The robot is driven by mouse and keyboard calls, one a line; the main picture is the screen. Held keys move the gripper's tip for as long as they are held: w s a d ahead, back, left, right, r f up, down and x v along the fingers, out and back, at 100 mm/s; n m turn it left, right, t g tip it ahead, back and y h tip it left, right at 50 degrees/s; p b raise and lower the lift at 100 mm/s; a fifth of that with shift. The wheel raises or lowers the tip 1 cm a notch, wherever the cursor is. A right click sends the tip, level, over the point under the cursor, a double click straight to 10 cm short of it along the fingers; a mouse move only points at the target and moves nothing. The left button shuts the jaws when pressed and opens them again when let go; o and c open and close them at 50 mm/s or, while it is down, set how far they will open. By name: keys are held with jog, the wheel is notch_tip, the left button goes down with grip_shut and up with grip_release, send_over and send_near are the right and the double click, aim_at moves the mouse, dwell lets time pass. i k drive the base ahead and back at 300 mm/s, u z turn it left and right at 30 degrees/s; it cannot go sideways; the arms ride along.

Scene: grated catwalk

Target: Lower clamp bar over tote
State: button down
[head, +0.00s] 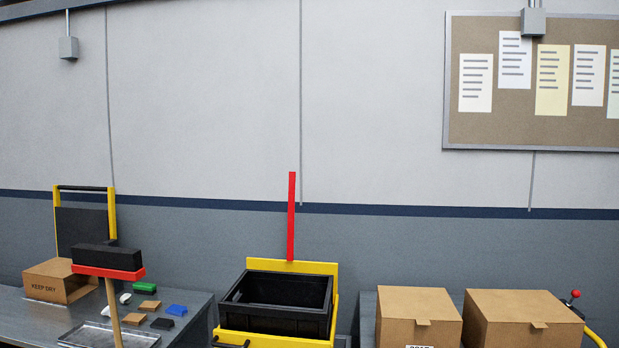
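A black open tote (278,322) sits in a yellow frame (320,267) at the bottom middle of the head view. The tote looks empty, though its floor is hidden. A red bar (291,215), which looks like the clamp bar, stands upright at the back of the yellow frame. It rises well above the tote and its lower end meets the yellow back plate. Nothing lies across the tote's opening. My gripper is not in this view, so its state does not show.
Cardboard boxes (418,312) (523,315) stand right of the tote. At left, a grey table (190,318) holds small coloured items and a KEEP DRY box (48,284). A red-headed brush (108,270) stands upright in front. The space above the tote is clear.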

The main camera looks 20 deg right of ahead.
aim_at(292, 175)
jog(key=z, duration=0.45)
jog(key=i, duration=1.4)
jog(key=z, duration=0.45)
